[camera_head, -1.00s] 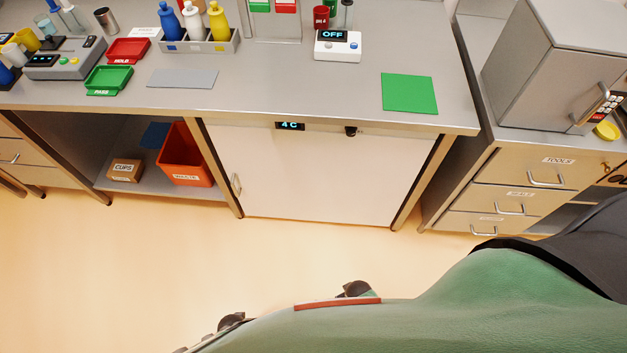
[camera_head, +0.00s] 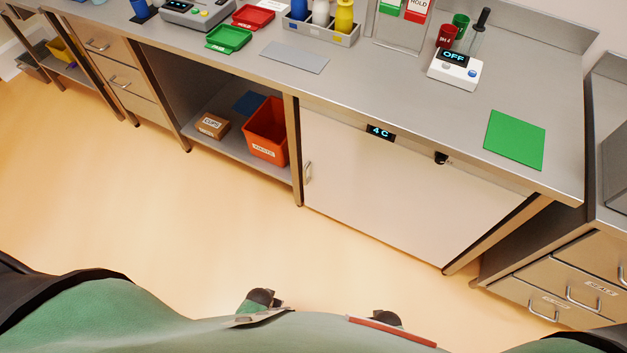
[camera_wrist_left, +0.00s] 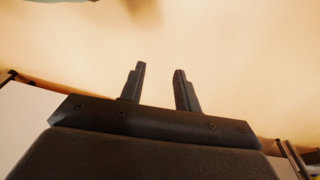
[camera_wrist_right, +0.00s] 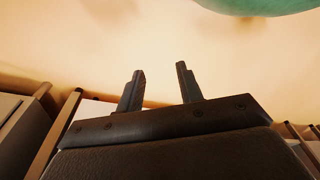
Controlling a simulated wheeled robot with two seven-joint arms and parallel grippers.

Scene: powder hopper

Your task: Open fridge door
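The fridge door (camera_head: 390,195) is a pale flat panel under the bench, in the middle right of the head view. It looks shut. Its small upright handle (camera_head: 308,172) is on the left edge of the door. A display (camera_head: 381,133) reading "4 C" and a dark knob-like part (camera_head: 441,158) sit on the strip above the door. My left gripper (camera_wrist_left: 158,85) is open and empty over bare floor in its wrist view. My right gripper (camera_wrist_right: 160,82) is also open and empty in its wrist view. Neither gripper's fingers show in the head view.
Left of the fridge, an open shelf (camera_head: 225,138) holds an orange bin (camera_head: 268,130) and a cardboard box (camera_head: 213,125). A drawer unit (camera_head: 560,290) stands at right. A green mat (camera_head: 514,140) and a device reading "OFF" (camera_head: 455,69) lie on the bench. The floor before the fridge is clear.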

